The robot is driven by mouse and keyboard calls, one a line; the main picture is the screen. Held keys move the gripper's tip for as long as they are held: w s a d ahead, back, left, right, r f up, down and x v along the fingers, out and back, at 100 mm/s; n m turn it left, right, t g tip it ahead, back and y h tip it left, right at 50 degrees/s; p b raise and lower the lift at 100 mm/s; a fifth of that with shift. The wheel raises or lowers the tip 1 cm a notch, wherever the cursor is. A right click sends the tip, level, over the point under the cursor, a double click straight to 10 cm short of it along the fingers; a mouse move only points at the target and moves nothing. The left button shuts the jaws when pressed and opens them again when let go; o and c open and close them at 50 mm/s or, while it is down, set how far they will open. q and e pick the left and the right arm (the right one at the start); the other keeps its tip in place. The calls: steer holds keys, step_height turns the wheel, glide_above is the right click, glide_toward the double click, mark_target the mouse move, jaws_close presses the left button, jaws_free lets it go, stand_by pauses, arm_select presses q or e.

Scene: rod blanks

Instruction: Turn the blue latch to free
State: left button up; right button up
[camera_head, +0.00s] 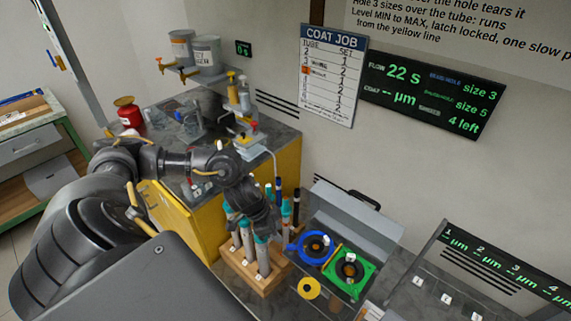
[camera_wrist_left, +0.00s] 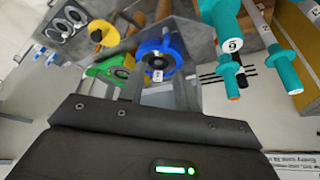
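I cannot clearly make out a blue latch in either view. A blue ring (camera_head: 301,252) with a dark centre lies in the case; it also shows in the left wrist view (camera_wrist_left: 178,50). My left gripper (camera_head: 262,222) reaches down over the rod rack, left of the blue ring, its fingers largely hidden among the rods in the head view. In the left wrist view two grey fingers (camera_wrist_left: 161,92) stand apart with nothing seen between them. My right gripper is not in view.
A wooden rack (camera_head: 240,270) holds several teal-capped rods. A green square plate (camera_head: 370,272) and a yellow ring (camera_head: 310,289) are near the blue ring. A yellow cabinet (camera_head: 283,165) with equipment on top stands behind. A four-place stand (camera_head: 430,245) is at right.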

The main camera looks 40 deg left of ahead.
arm_select(q)
steer(key=x, duration=0.3)
steer(key=a+x, duration=0.1)
steer(key=x, duration=0.6)
steer(key=shift+a+f, duration=0.1)
steer(key=shift+f, duration=0.3)
steer(key=shift+c, duration=0.3)
jaws_close()
